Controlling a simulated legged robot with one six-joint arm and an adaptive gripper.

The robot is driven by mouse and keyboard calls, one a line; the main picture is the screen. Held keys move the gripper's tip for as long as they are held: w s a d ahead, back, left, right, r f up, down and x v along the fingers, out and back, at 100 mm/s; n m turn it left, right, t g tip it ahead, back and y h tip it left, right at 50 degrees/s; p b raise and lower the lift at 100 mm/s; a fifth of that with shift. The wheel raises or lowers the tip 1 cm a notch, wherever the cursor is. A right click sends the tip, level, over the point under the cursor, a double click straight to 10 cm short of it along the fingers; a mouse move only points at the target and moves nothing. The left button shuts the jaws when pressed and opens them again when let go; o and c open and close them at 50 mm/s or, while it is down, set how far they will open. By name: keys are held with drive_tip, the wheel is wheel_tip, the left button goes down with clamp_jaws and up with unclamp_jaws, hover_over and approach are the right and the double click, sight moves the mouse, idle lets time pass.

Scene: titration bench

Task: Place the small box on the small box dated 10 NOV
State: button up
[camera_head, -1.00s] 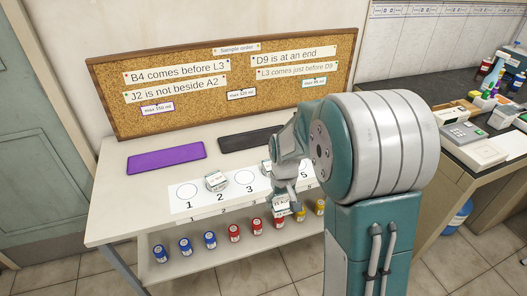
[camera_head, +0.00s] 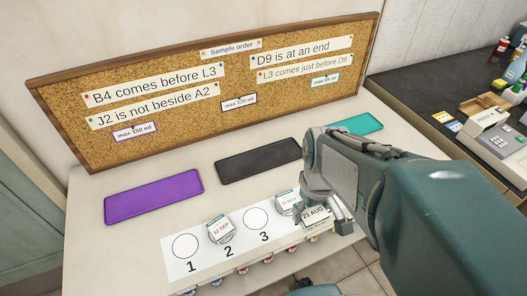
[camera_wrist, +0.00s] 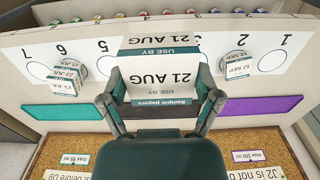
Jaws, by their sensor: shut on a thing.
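My gripper (camera_head: 328,209) is shut on a small white box (camera_head: 314,214) dated 21 AUG, clear of the strip. In the wrist view this box (camera_wrist: 160,78) sits between the fingers and reads upside down. The small box (camera_head: 289,200) dated 10 NOV stands right of circle 3 in the head view. The held box appears just right and in front of it, so its lower right is partly covered; the exact gap cannot be told. In the wrist view I cannot see the 10 NOV box.
The 12 SEP box (camera_head: 221,230) stands at circle 2. Another dated box (camera_wrist: 65,78) stands near number 6. Purple (camera_head: 153,196), black (camera_head: 258,160) and teal (camera_head: 357,124) mats lie behind the strip. Circles 1 and 3 are bare. A corkboard (camera_head: 200,110) stands at the back.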

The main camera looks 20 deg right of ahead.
drive_tip(key=shift+w+a, duration=0.2)
drive_tip(key=w+d+f, duration=0.2)
drive_tip(key=w+f, duration=0.2)
drive_tip(key=w, duration=0.5)
hover_over(288, 199)
drive_tip(key=f, duration=0.5)
drive_tip(key=shift+s+a+f, duration=0.15)
drive_tip(key=shift+s+f, duration=0.05)
drive_tip(key=shift+f, duration=0.1)
drive_tip(key=shift+w+f, duration=0.2)
drive_tip(key=shift+f, duration=1.5)
drive_tip(key=o, duration=0.9)
drive_tip(key=shift+f, duration=0.1)
